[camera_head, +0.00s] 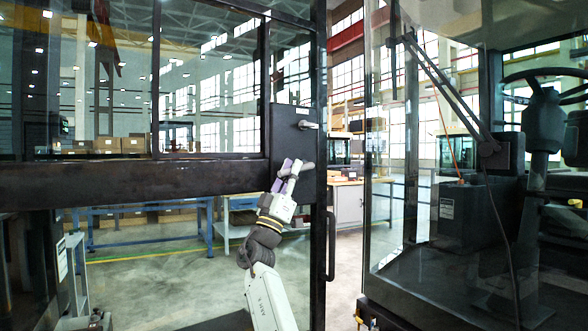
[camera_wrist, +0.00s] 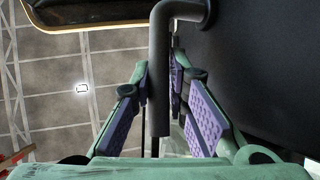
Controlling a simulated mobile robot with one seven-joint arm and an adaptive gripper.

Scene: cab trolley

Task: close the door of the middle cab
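A black-framed glass door (camera_head: 120,182) fills the left of the head view. Its dark latch panel (camera_head: 284,125) is near its right edge. My gripper (camera_head: 294,169) is at the lower part of this panel, at a lever handle (camera_head: 308,166). In the wrist view the dark, bent handle (camera_wrist: 160,75) runs between the purple-padded fingers of my gripper (camera_wrist: 161,90), which appear closed on it from both sides. A cab (camera_head: 465,215) with a windscreen, steering wheel and dark console stands at the right. A gap shows between the door's right edge and this cab.
A second, lighter lever (camera_head: 308,125) sits above my gripper. A vertical grab bar (camera_head: 331,246) is on the door's right edge. Grey floor shows in the gap.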

